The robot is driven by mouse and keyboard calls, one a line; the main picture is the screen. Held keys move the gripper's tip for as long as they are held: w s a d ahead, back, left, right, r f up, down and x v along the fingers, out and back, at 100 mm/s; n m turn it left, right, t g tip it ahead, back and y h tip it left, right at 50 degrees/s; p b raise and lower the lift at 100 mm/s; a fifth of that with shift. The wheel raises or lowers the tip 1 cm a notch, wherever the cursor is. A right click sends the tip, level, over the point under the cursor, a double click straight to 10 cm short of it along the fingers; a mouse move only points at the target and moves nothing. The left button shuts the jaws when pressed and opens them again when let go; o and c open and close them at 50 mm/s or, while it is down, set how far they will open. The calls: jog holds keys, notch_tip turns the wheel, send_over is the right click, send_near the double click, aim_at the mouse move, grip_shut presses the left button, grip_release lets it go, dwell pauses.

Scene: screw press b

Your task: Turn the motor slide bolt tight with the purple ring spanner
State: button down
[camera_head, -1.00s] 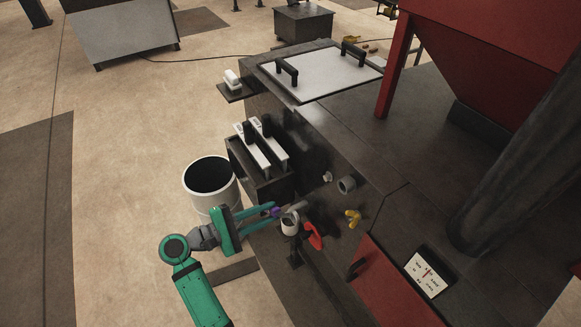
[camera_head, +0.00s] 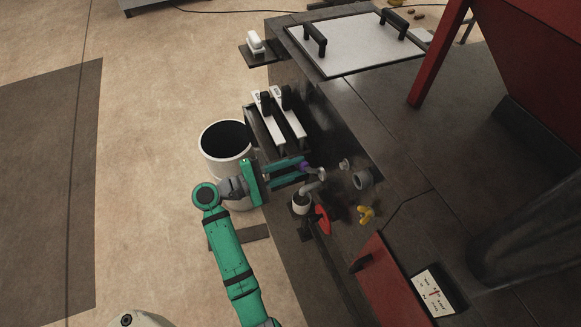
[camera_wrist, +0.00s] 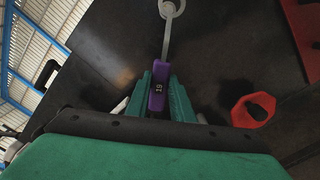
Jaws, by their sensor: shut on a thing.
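My gripper (camera_head: 301,168) is shut on the purple handle of the ring spanner (camera_head: 306,168), beside the dark side of the machine. In the wrist view the purple handle (camera_wrist: 158,90), marked with a small number, sits between the green fingers (camera_wrist: 160,88). The grey shank runs away from me to a ring end at the top edge. A light grey bolt-like part (camera_head: 345,164) sticks out of the machine side, to the right of the spanner. I cannot tell whether the ring is around a bolt head.
A grey bent pipe over a white cup (camera_head: 301,203) and a red handwheel (camera_head: 322,220) are close below the gripper. A yellow valve (camera_head: 367,214) is to the right. A box with white-topped levers (camera_head: 289,118) stands above, a white bin (camera_head: 226,165) left.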

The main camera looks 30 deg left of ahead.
jog(key=x, duration=0.3)
jog(key=shift+d, duration=0.1)
jog(key=s+d+f+n, duration=0.3)
jog(key=s+d+n, duration=0.4)
jog(key=d+n, duration=0.3)
jog(key=n, duration=0.4)
jog(key=shift+n, duration=0.4)
jog(key=shift+x, duration=1.05)
dwell(1.6)
jog(key=shift+f, duration=0.15)
jog(key=shift+w+a+f+m, duration=0.15)
jog(key=shift+w+a+m, duration=0.45)
jog(key=shift+m, duration=0.3)
jog(key=shift+w+a+f+m, duration=0.15)
jog(key=shift+w+a+m, duration=0.25)
jog(key=shift+a+m, duration=0.4)
jog(key=shift+d, duration=0.15)
